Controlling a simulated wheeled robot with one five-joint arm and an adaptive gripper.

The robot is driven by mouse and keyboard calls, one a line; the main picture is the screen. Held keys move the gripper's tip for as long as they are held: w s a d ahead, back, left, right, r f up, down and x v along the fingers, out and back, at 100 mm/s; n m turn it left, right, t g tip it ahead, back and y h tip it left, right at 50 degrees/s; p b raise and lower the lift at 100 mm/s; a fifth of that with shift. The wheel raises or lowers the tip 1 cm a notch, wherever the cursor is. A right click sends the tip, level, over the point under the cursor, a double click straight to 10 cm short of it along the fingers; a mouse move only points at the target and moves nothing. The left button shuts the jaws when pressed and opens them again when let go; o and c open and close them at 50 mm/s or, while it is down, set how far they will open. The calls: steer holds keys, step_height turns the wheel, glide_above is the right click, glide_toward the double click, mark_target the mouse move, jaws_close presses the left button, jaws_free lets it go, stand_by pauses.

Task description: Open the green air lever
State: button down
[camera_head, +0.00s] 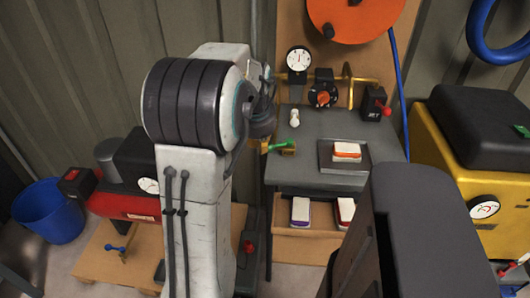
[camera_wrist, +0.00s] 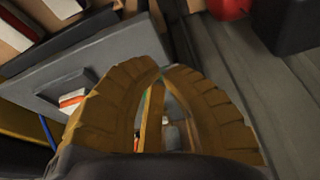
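The green lever (camera_head: 283,146) shows in the head view at the left edge of the grey bench top, just right of my arm, with a small brass-coloured fitting by it. My gripper (camera_wrist: 162,74) shows in the wrist view as two tan ribbed fingers whose tips come together, with a narrow gap lower down. A thin green strip (camera_wrist: 147,104) shows through that gap; I cannot tell whether it is the lever or whether the fingers touch it. In the head view my gripper is mostly hidden behind my arm.
The grey bench (camera_head: 325,132) carries a tray with an orange-and-white block (camera_head: 346,151). A gauge (camera_head: 298,59), an orange-black dial (camera_head: 322,95) and a red-knobbed jet valve (camera_head: 375,106) are behind. A red compressor (camera_head: 125,205) stands left, a yellow machine (camera_head: 455,165) right.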

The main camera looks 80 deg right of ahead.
mark_target(277, 146)
steer(key=d+f+p, duration=0.3)
steer(key=d+f, duration=0.3)
steer(key=f, duration=0.2)
steer(key=shift+d+f, duration=0.15)
steer(key=shift+f, duration=0.05)
steer(key=shift+s, duration=0.1)
stand_by(0.3)
